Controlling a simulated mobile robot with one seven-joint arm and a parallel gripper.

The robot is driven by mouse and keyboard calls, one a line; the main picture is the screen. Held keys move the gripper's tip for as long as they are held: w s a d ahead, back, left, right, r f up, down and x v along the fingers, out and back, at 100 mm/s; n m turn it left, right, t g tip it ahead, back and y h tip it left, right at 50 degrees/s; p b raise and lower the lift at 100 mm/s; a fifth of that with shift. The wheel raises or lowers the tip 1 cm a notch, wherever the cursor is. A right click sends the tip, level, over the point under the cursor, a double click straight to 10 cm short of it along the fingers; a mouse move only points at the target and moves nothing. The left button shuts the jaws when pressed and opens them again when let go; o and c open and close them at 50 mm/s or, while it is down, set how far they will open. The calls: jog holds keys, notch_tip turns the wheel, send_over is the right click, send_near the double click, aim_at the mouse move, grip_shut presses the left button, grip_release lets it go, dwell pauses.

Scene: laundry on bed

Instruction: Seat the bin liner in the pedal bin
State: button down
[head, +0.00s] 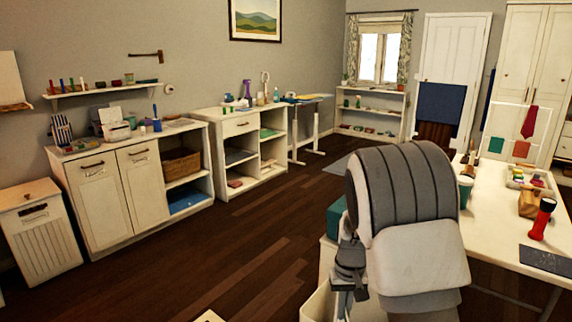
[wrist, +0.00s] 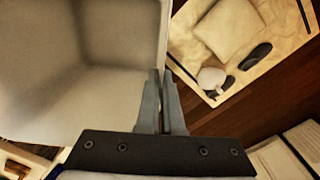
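A pale, open-topped container (wrist: 90,45) fills the upper left of the wrist view, and I look down into its smooth inside. It looks like the bin, but I cannot tell whether a separate liner is in it. Part of a pale container (head: 316,304) also shows low in the head view, beside my arm. My gripper (wrist: 160,74) has its two fingers close together, with their tips at the container's right rim in the wrist view. I see nothing clearly held between them.
A white table (head: 500,225) with a red torch (head: 542,219) stands at right. Cabinets (head: 130,185) line the left wall. Dark wooden floor (head: 230,265) is open between.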

jog(key=s+r+p, duration=0.1)
jog(key=r+p, duration=0.2)
jog(key=s+r+p, duration=0.2)
jog(key=r+p, duration=0.1)
jog(key=p, duration=0.1)
jog(key=s+r+p, duration=0.2)
jog(key=r+p, duration=0.1)
jog(key=r, duration=0.1)
jog(key=shift+s, duration=0.2)
jog(key=shift+s+r+p, duration=0.35)
jog(key=shift+r+p, duration=0.05)
jog(key=shift+p, duration=0.3)
